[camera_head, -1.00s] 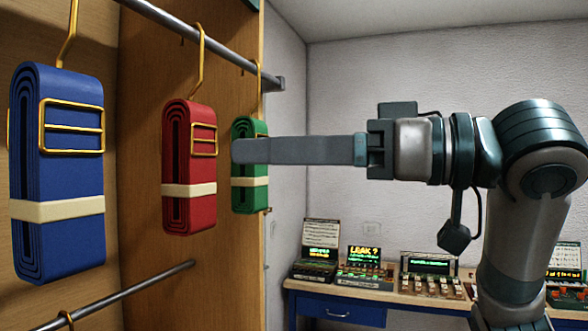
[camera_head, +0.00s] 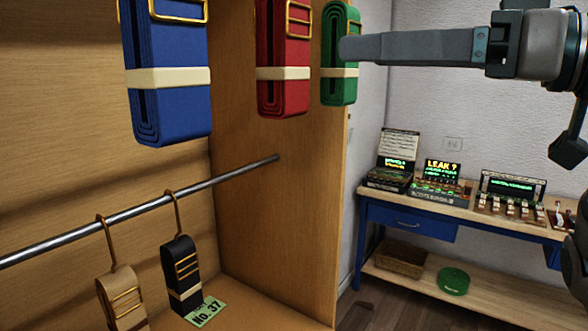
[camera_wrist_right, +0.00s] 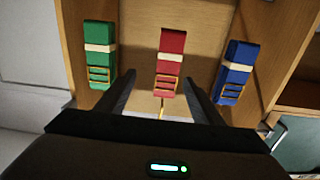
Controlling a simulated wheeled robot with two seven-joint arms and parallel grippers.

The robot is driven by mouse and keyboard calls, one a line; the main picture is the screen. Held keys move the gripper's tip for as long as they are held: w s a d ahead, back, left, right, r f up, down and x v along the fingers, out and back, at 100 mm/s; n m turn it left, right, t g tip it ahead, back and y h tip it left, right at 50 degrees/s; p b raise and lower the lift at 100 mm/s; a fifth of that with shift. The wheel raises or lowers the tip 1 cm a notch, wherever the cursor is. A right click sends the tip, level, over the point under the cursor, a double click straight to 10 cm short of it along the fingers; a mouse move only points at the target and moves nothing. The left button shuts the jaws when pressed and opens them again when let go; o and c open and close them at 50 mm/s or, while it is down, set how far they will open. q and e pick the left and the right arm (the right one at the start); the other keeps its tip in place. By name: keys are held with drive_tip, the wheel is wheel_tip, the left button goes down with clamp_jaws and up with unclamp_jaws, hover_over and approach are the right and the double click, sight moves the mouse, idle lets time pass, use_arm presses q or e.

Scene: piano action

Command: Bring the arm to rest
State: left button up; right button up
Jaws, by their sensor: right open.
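My right gripper (camera_head: 352,48) reaches in from the right in the head view, its fingers seen side-on and overlapping the green strap bundle (camera_head: 340,88). In the right wrist view the gripper (camera_wrist_right: 159,76) is open, with two parted fingers and nothing held. The red strap bundle (camera_wrist_right: 170,68) shows between and beyond the fingers. The green bundle (camera_wrist_right: 100,55) is to their left and the blue bundle (camera_wrist_right: 234,72) to their right. In the head view the red bundle (camera_head: 284,55) and blue bundle (camera_head: 168,105) hang in the wooden wardrobe (camera_head: 285,165). My left gripper is not in view.
A lower metal rail (camera_head: 150,208) carries a tan bundle (camera_head: 122,295) and a black bundle (camera_head: 180,268), with a green "No. 37" card (camera_head: 206,311) beneath. A bench (camera_head: 475,231) with several devices stands at the right. Its lower shelf holds a basket (camera_head: 400,258) and green disc (camera_head: 454,281).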

drive_tip(key=w+f+m+h, duration=0.2)
drive_tip(key=w+f, duration=0.4)
drive_tip(key=f, duration=0.4)
drive_tip(key=w+f+m+h, duration=0.1)
drive_tip(key=w+f+m, duration=0.1)
drive_tip(key=w+f, duration=0.65)
drive_tip(key=s+d+f+m+h, duration=0.1)
drive_tip(key=s+d+f+h, duration=0.1)
drive_tip(key=f, duration=1.1)
drive_tip(key=s+d+f+m+g+h, duration=0.1)
drive_tip(key=s+f+h, duration=0.1)
drive_tip(key=f, duration=1.1)
drive_tip(key=s+d+f+m+h, duration=0.2)
drive_tip(key=s+f, duration=0.1)
drive_tip(key=f, duration=0.9)
drive_tip(key=s+d+f+g+h, duration=0.3)
drive_tip(key=s+f, duration=0.9)
drive_tip(key=s, duration=0.2)
drive_tip(key=s+d+f+g+h, duration=0.2)
drive_tip(key=s+d+f+g, duration=0.15)
drive_tip(key=s+f, duration=0.95)
wheel_tip(320, 180, down, 28)
drive_tip(key=s+g, duration=0.1)
drive_tip(key=s, duration=0.2)
drive_tip(key=s+d+f+g+b, duration=0.1)
drive_tip(key=s+d+f, duration=0.2)
drive_tip(key=s+f, duration=1.4)
drive_tip(key=shift+f, duration=0.3)
